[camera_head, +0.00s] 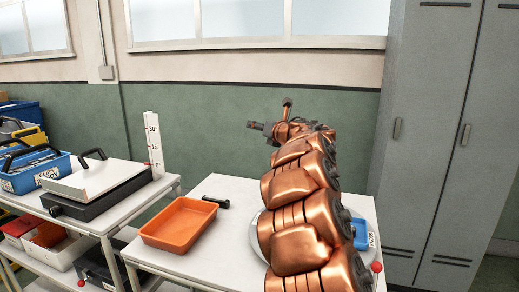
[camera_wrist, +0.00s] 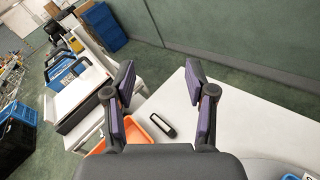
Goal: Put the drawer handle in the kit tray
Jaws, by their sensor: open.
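A black drawer handle (camera_head: 216,201) lies on the white table just beyond the right back corner of an orange tray (camera_head: 158,241), which I take to be the kit tray. In the wrist view the handle (camera_wrist: 162,125) lies past my gripper's base, close to the orange tray (camera_wrist: 136,131), which a finger partly hides. My gripper (camera_head: 270,114) is raised above and beyond the table's back edge, well away from the handle. In the wrist view my gripper (camera_wrist: 160,75) has its two fingers wide apart with nothing between them.
A left table holds a white-topped black box (camera_head: 97,181) with a handle, an upright scale (camera_head: 153,143) and a blue bin (camera_head: 40,172) of black handles. My arm partly hides a blue object (camera_head: 361,234) at right. Grey lockers (camera_head: 430,130) stand behind. The table's middle looks clear.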

